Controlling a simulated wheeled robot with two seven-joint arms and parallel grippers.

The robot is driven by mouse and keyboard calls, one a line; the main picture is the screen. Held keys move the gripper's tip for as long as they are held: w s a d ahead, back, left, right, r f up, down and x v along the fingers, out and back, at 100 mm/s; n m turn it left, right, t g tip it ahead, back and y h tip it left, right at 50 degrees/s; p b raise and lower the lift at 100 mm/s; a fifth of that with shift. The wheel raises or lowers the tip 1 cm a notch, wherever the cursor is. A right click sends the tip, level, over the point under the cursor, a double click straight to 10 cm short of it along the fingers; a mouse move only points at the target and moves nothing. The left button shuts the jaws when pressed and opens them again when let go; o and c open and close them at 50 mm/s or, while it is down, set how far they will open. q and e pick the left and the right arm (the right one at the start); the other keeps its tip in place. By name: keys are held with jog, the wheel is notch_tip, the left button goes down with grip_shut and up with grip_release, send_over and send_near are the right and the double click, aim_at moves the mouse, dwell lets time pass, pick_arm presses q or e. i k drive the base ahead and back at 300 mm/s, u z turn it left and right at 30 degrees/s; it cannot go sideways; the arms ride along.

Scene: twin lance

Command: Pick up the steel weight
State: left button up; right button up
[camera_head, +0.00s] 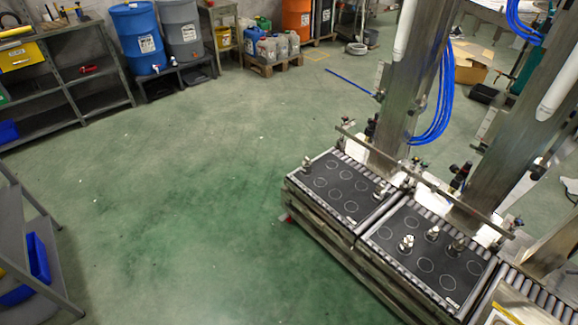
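Two black boards with white circles lie on the roller conveyor: a farther one (326,199) and a nearer one (391,237). On the nearer board stands a small shiny metal piece (406,243) that looks like a steel weight. Two similar pieces stand near it, one behind it (432,232) and one to the right (457,246). The farther board has small metal pieces at its left edge (305,163) and right edge (381,188). They are too small to tell whether they are weights or fittings. Neither of my grippers shows.
Steel posts (412,80) with blue hoses (437,110) rise behind the conveyor, and a metal rail (432,182) runs along its back. A grey shelf cart (20,245) with blue bins stands at the left. The green floor (200,180) between is clear.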

aim_at(306, 164)
jog(key=u, duration=0.8)
jog(key=i, duration=3.15)
jog(key=z, duration=1.65)
jog(key=i, duration=0.45)
jog(key=z, duration=0.4)
